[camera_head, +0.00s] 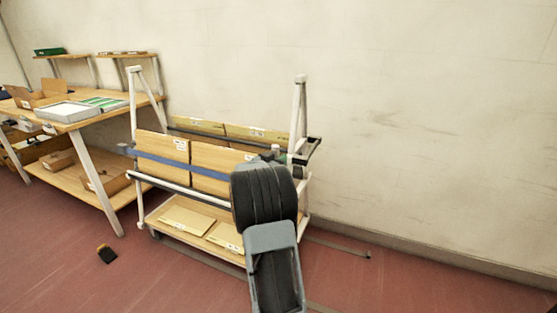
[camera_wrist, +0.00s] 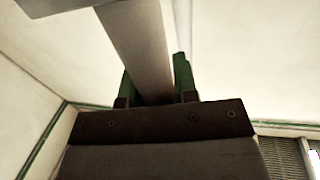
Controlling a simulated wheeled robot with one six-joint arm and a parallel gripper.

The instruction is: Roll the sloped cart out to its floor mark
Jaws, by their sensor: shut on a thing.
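The sloped cart (camera_head: 136,101) stands by the wall in the head view, its white frame leaning inward toward the top. Flat cardboard boxes (camera_head: 215,165) rest on its upper tier behind a blue strap (camera_head: 215,173), and more lie on its lower deck. My gripper (camera_head: 295,158) is at the cart's right side, partly hidden behind my own arm. In the wrist view a pale bar of the cart (camera_wrist: 141,45) passes between my green fingers (camera_wrist: 157,82), which are shut on it. Grey strips on the floor (camera_head: 340,247) run right of the cart; whether they are its floor mark I cannot tell.
A wooden workbench (camera_head: 75,123) with trays and boxes stands close to the cart's left. A small black and orange object (camera_head: 106,253) lies on the red floor in front of them. The wall is close behind; the floor to the right is clear.

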